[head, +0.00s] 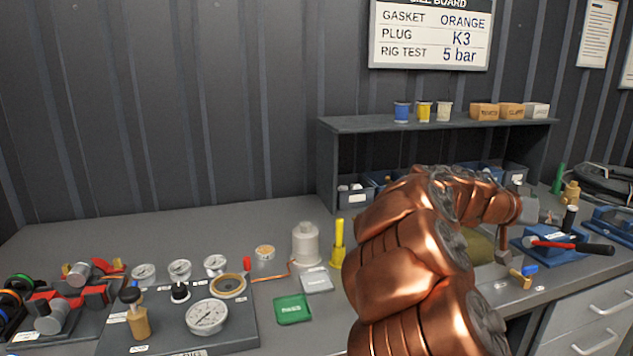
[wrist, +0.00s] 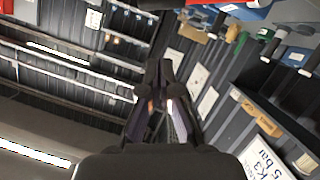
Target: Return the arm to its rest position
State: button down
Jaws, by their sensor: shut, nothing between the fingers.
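My gripper (wrist: 159,72) shows in the wrist view with its two dark fingers together at the tips and nothing between them. It is raised in free air, with wall and ceiling beyond it. In the head view my copper-coloured arm (head: 410,260) rises from the lower edge and bends over to the right, above the bench. I cannot clearly make out the gripper there.
The grey bench (head: 270,222) carries a gauge rig (head: 240,325), a green tray (head: 292,309), a white bottle (head: 306,246) and a yellow tube (head: 338,245). A shelf (head: 326,165) with cups and bins stands behind my arm. A blue vise (head: 540,252) is at right.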

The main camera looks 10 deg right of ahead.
jog(key=s+a+f+n+y, duration=0.5)
jog(key=s+a+f, duration=0.3)
jog(key=a, duration=0.6)
jog(key=s+a+f+n+g+y, duration=0.1)
jog(key=s+a+f+n+y, duration=0.4)
jog(key=s+a, duration=0.65)
jog(key=s+a+f+n+y, duration=0.5)
jog(key=a+f, duration=0.4)
jog(key=a, duration=0.8)
notch_tip(320, 180, up, 13)
jog(key=m+p, duration=0.1)
jog(key=p, duration=1.1)
jog(key=shift+s+d+r+p, duration=0.15)
jog(key=shift+s+d+p, duration=0.05)
jog(key=shift+d+p, duration=0.15)
